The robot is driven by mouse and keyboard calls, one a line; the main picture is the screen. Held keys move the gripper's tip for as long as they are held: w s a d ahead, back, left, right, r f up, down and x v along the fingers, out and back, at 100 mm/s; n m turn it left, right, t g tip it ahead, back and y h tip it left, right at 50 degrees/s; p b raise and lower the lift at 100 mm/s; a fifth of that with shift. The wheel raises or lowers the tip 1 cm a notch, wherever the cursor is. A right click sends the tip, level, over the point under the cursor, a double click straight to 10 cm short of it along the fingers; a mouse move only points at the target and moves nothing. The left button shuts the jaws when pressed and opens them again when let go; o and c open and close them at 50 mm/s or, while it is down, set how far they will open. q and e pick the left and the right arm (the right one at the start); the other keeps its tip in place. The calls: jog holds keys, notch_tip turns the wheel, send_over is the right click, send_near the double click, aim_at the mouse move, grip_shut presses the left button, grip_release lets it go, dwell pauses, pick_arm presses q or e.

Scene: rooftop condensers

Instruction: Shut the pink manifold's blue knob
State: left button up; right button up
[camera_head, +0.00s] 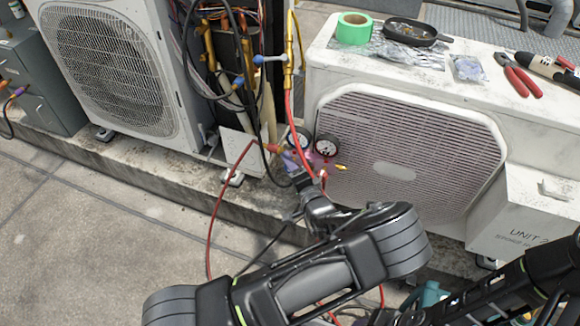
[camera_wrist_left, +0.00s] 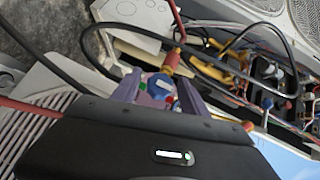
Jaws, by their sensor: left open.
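The pink manifold (camera_head: 318,160) hangs in front of the right condenser's grille, with two round gauges (camera_head: 326,147) above it. My left gripper (camera_head: 293,160) is at the manifold's left end, and its own wrist partly covers that area. In the left wrist view, the open left gripper (camera_wrist_left: 160,88) has its two purple fingers on either side of the blue knob (camera_wrist_left: 159,84). I cannot tell whether the fingers touch the knob. The manifold's body is mostly hidden in that view. My right gripper is not in view.
A red hose (camera_head: 217,205) loops left of the manifold, and black hoses hang close behind. Green tape (camera_head: 353,28), a black pan (camera_head: 412,32) and red pliers (camera_head: 518,75) lie on the right condenser's top. The concrete floor (camera_head: 90,240) at left is clear.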

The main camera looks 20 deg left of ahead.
pick_arm(q)
jog(key=p+v, duration=0.1)
jog(key=v, duration=0.7)
jog(key=shift+a+f, duration=0.1)
jog(key=shift+f, duration=0.05)
dwell(0.5)
